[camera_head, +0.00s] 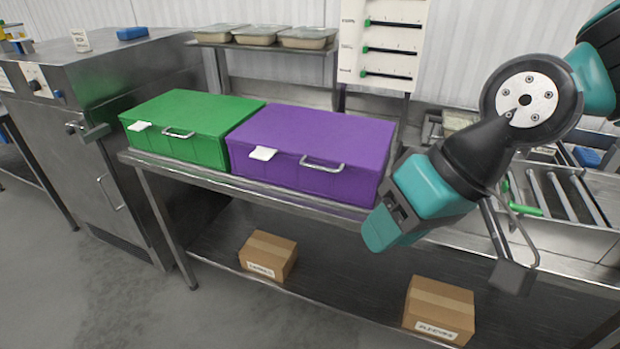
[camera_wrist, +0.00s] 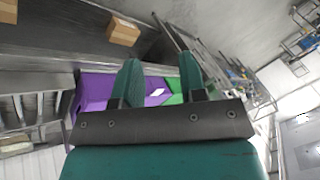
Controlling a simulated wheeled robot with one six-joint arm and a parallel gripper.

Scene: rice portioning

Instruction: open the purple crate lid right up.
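The purple crate (camera_head: 313,155) stands on the steel table, with its purple lid (camera_head: 320,130) lying shut. A silver handle (camera_head: 322,163) and a white tag (camera_head: 262,153) are on its front. My gripper (camera_head: 382,232) is in front of the crate's right front corner, partly covering that end in the head view. In the wrist view my gripper (camera_wrist: 160,75) has its two teal fingers apart with nothing between them. Part of the purple crate (camera_wrist: 97,90) shows behind the fingers there. Whether a finger touches the crate cannot be told.
A green crate (camera_head: 190,125) stands shut, close against the purple crate's left side. Cardboard boxes (camera_head: 268,254) (camera_head: 438,310) sit on the lower shelf. Covered trays (camera_head: 258,35) rest on a raised shelf behind. A roller rack (camera_head: 560,195) lies to the right.

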